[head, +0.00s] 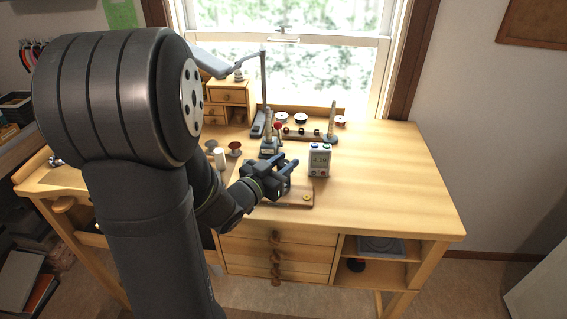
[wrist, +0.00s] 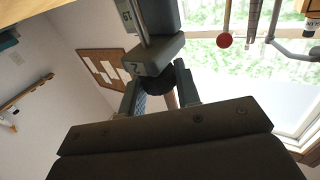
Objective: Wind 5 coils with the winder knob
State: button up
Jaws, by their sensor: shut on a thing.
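The winder (head: 268,147) is a grey-green machine on the desk top, just behind my gripper (head: 289,172) in the head view. In the wrist view (wrist: 161,88) my two fingers are closed around a dark rounded piece (wrist: 157,83), which looks like the winder knob. A wooden stem (wrist: 172,101) shows between the fingers. Grey-green blocks with white number labels (wrist: 136,68) stand just beyond the fingertips. In the head view the knob is hidden behind the gripper. How many coils are wound cannot be told.
A white box with a small display (head: 320,160) stands right of my gripper. A wooden board (head: 297,202) lies at the desk's front edge. Spools and a rack (head: 312,136) stand behind. A white cylinder (head: 219,158) stands left. The desk's right side (head: 395,180) is clear.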

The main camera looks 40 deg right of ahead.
aim_at(284, 163)
jog(key=shift+m+g, duration=1.1)
jog(key=shift+g, duration=0.55)
jog(key=shift+m+g, duration=1.1)
jog(key=shift+g, duration=0.55)
jog(key=o, duration=1)
notch_tip(284, 163, up, 5)
jog(key=shift+f, duration=0.2)
jog(key=s+r, duration=0.2)
jog(key=s, duration=0.1)
jog(key=s+d+r, duration=0.1)
jog(key=s+r, duration=0.1)
jog(key=s, duration=0.2)
jog(key=s+d+r, duration=0.1)
jog(key=s+r, duration=0.1)
jog(key=s, duration=0.2)
jog(key=shift+s+r, duration=0.2)
jog(key=shift+s, duration=0.05)
